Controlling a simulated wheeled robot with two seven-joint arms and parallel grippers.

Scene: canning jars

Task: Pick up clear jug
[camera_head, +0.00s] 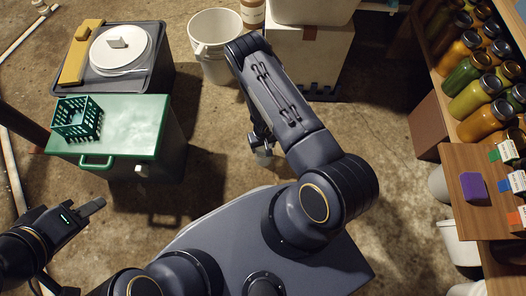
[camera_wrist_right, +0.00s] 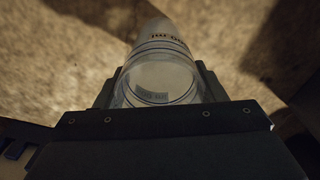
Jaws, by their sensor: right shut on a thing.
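The clear jug (camera_wrist_right: 160,75) is a see-through, round vessel with dark ring lines and small dark print. It lies between the two fingers of my right gripper (camera_wrist_right: 158,88) in the right wrist view, and the gripper is shut on it. In the head view, a small part of the clear jug (camera_head: 264,158) shows below the forearm, above the concrete floor. My right gripper (camera_head: 258,140) is mostly hidden there by my arm. My left gripper (camera_head: 88,209) is at the lower left, apart from the jug. Its finger gap is not clear.
A green-topped box (camera_head: 130,122) with a green crate (camera_head: 72,128) stands at the left. A dark bin (camera_head: 152,70) with a round white lid (camera_head: 120,58) is behind it. A white bucket (camera_head: 212,60) stands at the back. Shelves with filled jars (camera_head: 468,105) line the right.

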